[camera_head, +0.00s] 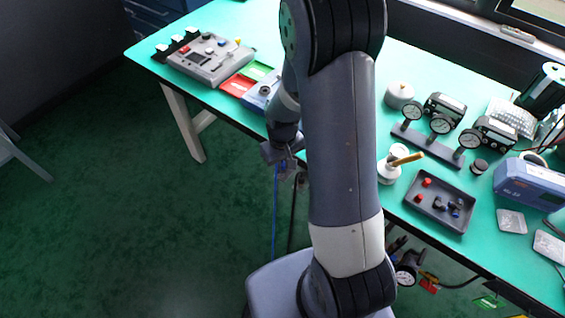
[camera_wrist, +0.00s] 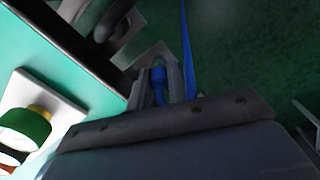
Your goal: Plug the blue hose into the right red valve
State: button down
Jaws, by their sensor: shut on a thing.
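My gripper (camera_head: 284,152) hangs at the table's front edge, partly behind my own arm. In the wrist view its fingers (camera_wrist: 165,82) are shut on the blue end of the hose (camera_wrist: 158,86). The blue hose (camera_wrist: 187,45) runs away from the fingers in the wrist view. In the head view the blue hose (camera_head: 274,215) hangs straight down toward the floor. I cannot make out the right red valve in either view; my arm hides part of the table front.
A blue device (camera_head: 262,91) sits near the table edge above my gripper. A black hose (camera_head: 293,215) hangs beside the blue one. A dark tray (camera_head: 462,222) with small parts stands at right. A green round part (camera_wrist: 25,125) shows at left in the wrist view.

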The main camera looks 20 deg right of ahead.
jog(key=shift+r+p, duration=0.35)
jog(key=shift+r, duration=0.25)
dwell(0.4)
jog(key=shift+r+p, duration=1.4)
jog(key=shift+r, duration=0.55)
jog(key=shift+f, duration=0.1)
